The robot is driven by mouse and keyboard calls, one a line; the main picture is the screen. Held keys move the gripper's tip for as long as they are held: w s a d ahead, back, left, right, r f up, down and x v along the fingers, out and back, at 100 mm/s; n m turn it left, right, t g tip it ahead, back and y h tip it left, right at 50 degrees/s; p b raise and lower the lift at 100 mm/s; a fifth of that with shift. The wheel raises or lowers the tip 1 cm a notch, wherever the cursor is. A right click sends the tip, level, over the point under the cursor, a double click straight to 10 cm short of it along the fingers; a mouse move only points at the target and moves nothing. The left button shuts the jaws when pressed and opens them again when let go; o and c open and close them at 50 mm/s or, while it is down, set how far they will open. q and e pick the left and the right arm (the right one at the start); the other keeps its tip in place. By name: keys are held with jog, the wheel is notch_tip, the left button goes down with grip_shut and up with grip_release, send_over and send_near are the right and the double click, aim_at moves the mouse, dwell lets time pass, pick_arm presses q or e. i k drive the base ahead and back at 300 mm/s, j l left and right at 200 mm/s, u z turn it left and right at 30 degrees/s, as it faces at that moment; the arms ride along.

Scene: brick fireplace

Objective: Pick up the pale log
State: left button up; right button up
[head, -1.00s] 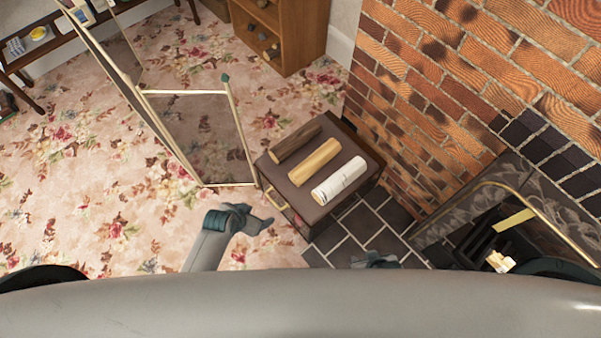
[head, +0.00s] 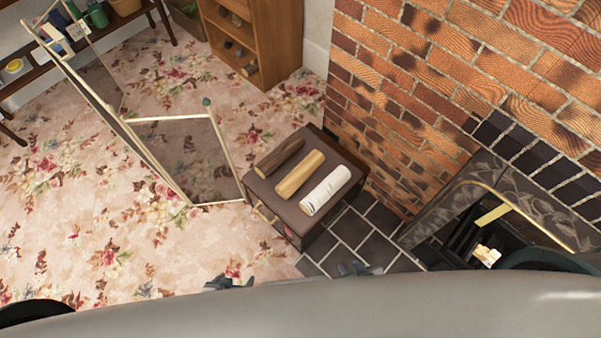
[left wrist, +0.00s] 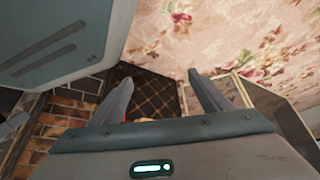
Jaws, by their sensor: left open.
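Three logs lie side by side on a dark chest (head: 322,237) beside the brick wall in the head view. The right one is white and birch-like (head: 326,190), the palest. The middle one is tan (head: 300,174), and the left one is dark brown (head: 280,157). My left gripper (head: 230,283) shows at the lower edge, mostly hidden by my body, below and left of the chest. In the left wrist view its two fingers (left wrist: 160,78) are apart, with no log seen between them.
A folding screen (head: 185,160) stands left of the chest, close to it. The fireplace (head: 480,235) is at the right, with dark floor tiles (head: 350,228) before it. A wooden shelf (head: 245,40) stands behind. Floral carpet (head: 110,210) is open at the left.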

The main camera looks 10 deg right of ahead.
aim_at(298, 175)
jog(key=j+z, duration=0.15)
jog(key=j, duration=0.55)
jog(key=j+z, duration=0.15)
jog(key=j, duration=0.5)
jog(key=j+z, duration=0.15)
jog(key=j, duration=0.55)
jog(key=k+j+z, duration=0.1)
jog(key=j, duration=0.55)
jog(key=k+j+z, duration=0.15)
jog(key=j, duration=0.5)
